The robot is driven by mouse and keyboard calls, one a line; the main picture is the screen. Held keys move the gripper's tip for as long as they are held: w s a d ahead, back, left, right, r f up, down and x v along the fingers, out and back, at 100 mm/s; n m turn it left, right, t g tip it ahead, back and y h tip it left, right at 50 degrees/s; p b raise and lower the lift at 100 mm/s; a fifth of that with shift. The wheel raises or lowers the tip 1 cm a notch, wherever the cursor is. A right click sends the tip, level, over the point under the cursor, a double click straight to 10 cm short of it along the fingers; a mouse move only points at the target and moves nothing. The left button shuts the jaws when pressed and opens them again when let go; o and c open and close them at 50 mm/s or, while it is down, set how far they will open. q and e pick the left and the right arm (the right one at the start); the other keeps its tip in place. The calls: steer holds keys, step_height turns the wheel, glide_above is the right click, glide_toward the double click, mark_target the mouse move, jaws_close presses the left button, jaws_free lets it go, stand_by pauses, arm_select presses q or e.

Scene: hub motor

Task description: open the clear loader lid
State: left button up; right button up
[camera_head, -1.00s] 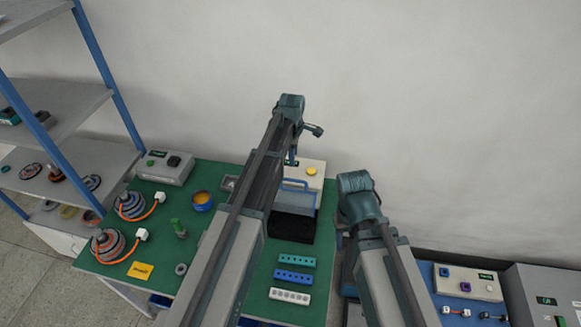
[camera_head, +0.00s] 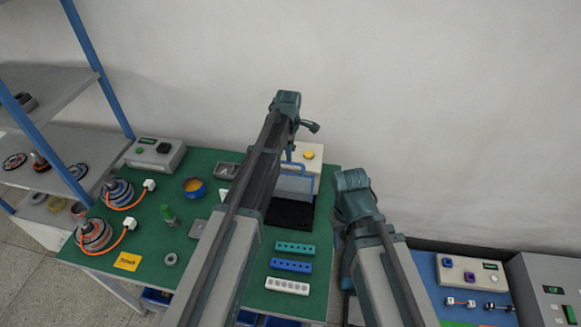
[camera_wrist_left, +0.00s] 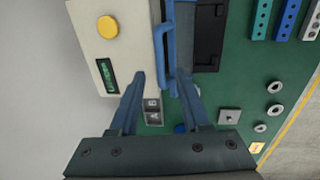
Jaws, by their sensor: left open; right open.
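The loader is a cream box with a yellow button (camera_head: 309,155); in the left wrist view the button (camera_wrist_left: 107,27) and a green display show. Its lid (camera_head: 294,187) is a bluish see-through panel with a blue frame, in front of the box and behind a black base. In the left wrist view a blue bar handle (camera_wrist_left: 164,42) runs along the lid's edge. My left gripper (camera_wrist_left: 160,85) is open and empty, with its fingers spread near the lower end of the handle; contact cannot be told. My right arm shows in the head view, but its jaws do not.
Teal, blue and white hole blocks (camera_head: 289,267) lie in front of the loader. Motors with orange cables (camera_head: 95,234), a blue bowl (camera_head: 194,187) and a grey control box (camera_head: 155,155) stand at left. Shelves and a blue table (camera_head: 459,290) flank the green table.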

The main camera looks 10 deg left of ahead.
arm_select(q)
steer(key=f+b, duration=0.2)
steer(key=f, duration=0.1)
steer(key=f+b, duration=0.1)
steer(key=f, duration=0.1)
steer(key=shift+w+b, duration=0.35)
steer(key=shift+b, duration=0.05)
steer(key=shift+r, duration=0.1)
jaws_close()
stand_by(0.9)
